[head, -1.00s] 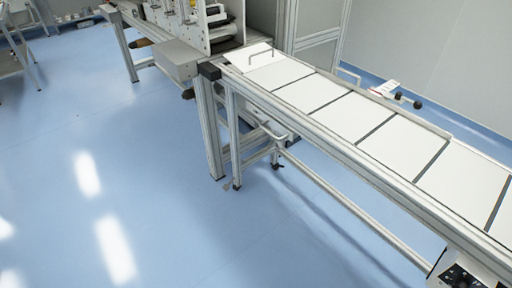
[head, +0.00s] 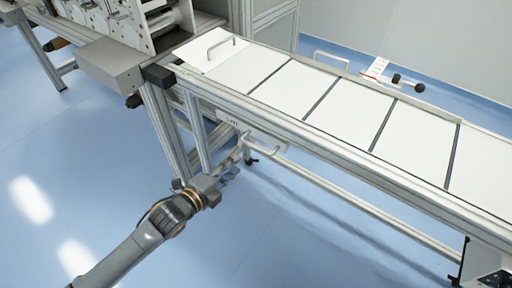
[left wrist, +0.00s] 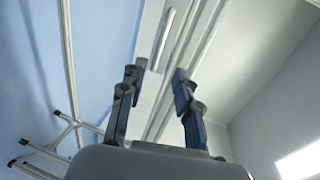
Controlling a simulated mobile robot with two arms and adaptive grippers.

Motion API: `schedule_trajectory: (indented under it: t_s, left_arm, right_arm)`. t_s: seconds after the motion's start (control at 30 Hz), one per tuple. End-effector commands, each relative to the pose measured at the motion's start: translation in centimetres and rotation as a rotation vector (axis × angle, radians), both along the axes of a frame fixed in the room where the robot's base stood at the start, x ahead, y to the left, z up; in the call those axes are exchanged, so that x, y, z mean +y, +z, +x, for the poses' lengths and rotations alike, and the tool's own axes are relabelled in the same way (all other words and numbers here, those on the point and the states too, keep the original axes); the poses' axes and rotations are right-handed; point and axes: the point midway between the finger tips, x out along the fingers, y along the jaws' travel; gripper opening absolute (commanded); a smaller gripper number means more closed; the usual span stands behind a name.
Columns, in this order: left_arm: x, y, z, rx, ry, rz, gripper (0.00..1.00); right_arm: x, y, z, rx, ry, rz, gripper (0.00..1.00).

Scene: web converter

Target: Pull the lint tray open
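The lint tray (head: 262,132) appears as a pale, shallow front with a small label, under the near side of the conveyor close to its left end. Its bar handle (head: 236,151) sticks out toward me. My left gripper (head: 230,176) is just below and in front of this handle, apart from it as far as I can tell. In the left wrist view the two dark fingers of my left gripper (left wrist: 157,78) stand apart with nothing between them. A pale bar (left wrist: 163,38), possibly the handle, shows beyond the fingertips. My right gripper is not in view.
The conveyor (head: 340,104) with white panels runs to the right above the tray. Its metal leg (head: 165,130) stands left of my gripper, and a lower rail (head: 340,186) runs to the right. A grey box (head: 111,64) juts out at upper left. The blue floor in front is clear.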

Motion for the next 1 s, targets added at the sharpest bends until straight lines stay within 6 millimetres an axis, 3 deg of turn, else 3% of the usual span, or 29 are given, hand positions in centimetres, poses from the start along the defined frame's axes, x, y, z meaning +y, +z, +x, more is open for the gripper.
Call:
schedule_trajectory:
  t_s: [0.3, 0.5, 1.0]
  left_arm:
    - [-4.0, -1.3, 5.6, -0.001, 0.001, -0.003, 0.32]
    - [-5.8, -2.1, 8.1, 0.0, 0.002, -0.002, 0.32]
    - [-6.6, -2.4, 9.3, 0.001, 0.002, -0.001, 0.32]
  right_arm:
    - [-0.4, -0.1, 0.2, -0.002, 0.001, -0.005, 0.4]
    - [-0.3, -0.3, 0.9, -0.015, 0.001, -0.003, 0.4]
    - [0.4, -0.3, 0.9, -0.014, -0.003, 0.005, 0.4]
